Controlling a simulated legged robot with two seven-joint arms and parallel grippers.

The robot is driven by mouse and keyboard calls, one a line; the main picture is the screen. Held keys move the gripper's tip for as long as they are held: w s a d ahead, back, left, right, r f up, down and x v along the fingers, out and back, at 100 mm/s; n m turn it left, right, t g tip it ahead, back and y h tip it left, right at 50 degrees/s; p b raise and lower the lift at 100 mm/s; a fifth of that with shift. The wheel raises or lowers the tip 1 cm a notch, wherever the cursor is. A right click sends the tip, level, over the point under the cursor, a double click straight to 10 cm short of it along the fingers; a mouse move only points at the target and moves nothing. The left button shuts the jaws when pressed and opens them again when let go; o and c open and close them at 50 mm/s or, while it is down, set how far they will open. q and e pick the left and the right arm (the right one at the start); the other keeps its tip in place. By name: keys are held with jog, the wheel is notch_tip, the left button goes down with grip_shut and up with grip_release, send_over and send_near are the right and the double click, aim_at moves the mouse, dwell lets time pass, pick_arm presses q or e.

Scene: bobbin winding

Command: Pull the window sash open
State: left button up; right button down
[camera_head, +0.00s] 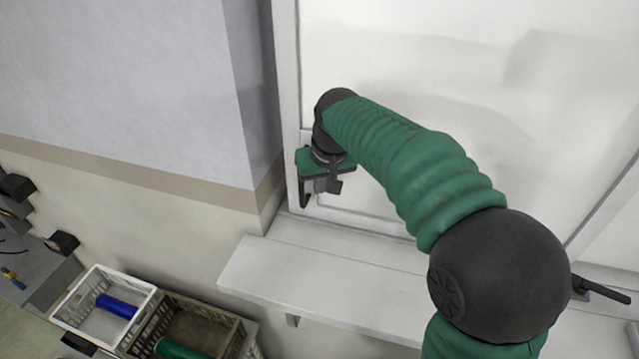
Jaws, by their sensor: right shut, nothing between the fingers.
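The window sash (292,110) is a white frame around a pale pane, filling the upper right of the head view. My right arm, in green sleeves, reaches across the pane from the lower right. My right gripper (321,187) is at the lower left of the sash, close in front of its left upright. It is shut with nothing seen in it. A dark bracket-like piece shows beside it; I cannot tell whether it is a handle or a finger, nor whether the gripper touches the sash. My left gripper is not in view.
A white sill (320,280) juts out below the window. A black lever (602,291) shows at the right, partly behind my arm. A white crate (75,308) with a blue bobbin (117,306) and a brown crate (222,338) with a green bobbin (180,349) stand lower left.

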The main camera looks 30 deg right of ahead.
jog(key=shift+d, duration=0.15)
jog(key=c, duration=2)
grip_release()
jog(key=shift+d, duration=0.1)
jog(key=shift+c, duration=0.2)
jog(key=shift+o, duration=1.6)
jog(key=shift+a, duration=0.5)
jog(key=shift+d, duration=0.2)
jog(key=b+v, duration=0.2)
jog(key=v, duration=1.4)
jog(key=shift+r, duration=0.4)
